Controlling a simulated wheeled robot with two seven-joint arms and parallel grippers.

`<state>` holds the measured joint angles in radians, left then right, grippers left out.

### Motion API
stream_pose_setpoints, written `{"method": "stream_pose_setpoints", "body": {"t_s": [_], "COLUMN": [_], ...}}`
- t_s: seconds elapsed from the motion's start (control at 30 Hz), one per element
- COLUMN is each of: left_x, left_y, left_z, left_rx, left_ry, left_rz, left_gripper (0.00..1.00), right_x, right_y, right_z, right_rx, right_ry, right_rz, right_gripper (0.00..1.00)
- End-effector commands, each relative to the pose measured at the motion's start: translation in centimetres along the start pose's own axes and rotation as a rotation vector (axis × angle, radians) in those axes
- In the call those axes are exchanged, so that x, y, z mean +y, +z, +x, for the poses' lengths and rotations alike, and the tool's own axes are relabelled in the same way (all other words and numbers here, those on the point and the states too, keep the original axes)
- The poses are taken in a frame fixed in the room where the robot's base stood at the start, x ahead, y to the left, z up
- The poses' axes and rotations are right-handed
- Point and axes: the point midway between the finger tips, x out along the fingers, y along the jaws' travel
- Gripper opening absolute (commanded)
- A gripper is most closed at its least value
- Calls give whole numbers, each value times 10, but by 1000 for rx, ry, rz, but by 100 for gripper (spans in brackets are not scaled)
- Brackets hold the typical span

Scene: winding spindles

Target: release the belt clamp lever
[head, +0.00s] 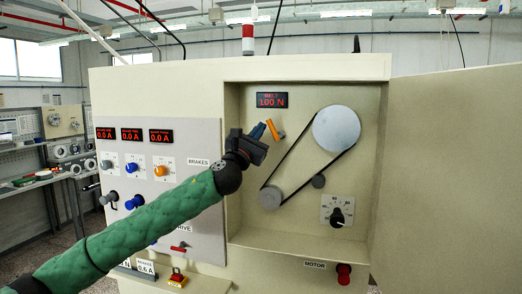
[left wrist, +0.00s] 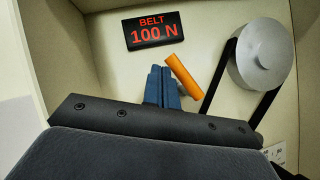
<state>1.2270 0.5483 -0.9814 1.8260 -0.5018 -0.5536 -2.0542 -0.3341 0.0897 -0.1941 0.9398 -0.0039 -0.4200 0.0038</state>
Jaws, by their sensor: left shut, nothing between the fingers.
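The orange lever (head: 275,130) is on the back wall of the open cabinet recess, left of the belt. It slants from upper left to lower right, and it also shows in the left wrist view (left wrist: 184,76). My left gripper (head: 258,131) is inside the recess, its blue fingers together and empty. In the left wrist view the shut fingers (left wrist: 162,86) are just left of the lever; I cannot tell whether they touch it. The black belt (head: 290,153) runs around the large pulley (head: 337,129) and the small pulley (head: 270,197). My right gripper is out of view.
The belt display (head: 272,100) reads 100 N above the lever. The open door (head: 455,160) stands to the right. The knob panel (head: 150,190) is to the left.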

Motion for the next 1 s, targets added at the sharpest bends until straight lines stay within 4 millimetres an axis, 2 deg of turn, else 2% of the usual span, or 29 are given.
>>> {"method": "stream_pose_setpoints", "body": {"t_s": [0.33,1.0], "left_x": [-3,-7], "left_y": [13,18], "left_z": [8,12], "left_rx": [-1,0], "left_ry": [-1,0], "left_rz": [0,0], "left_gripper": [0,0], "right_x": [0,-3], "right_y": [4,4], "right_z": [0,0], "right_rx": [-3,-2], "right_ry": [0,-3], "right_rz": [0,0], "right_gripper": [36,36]}}
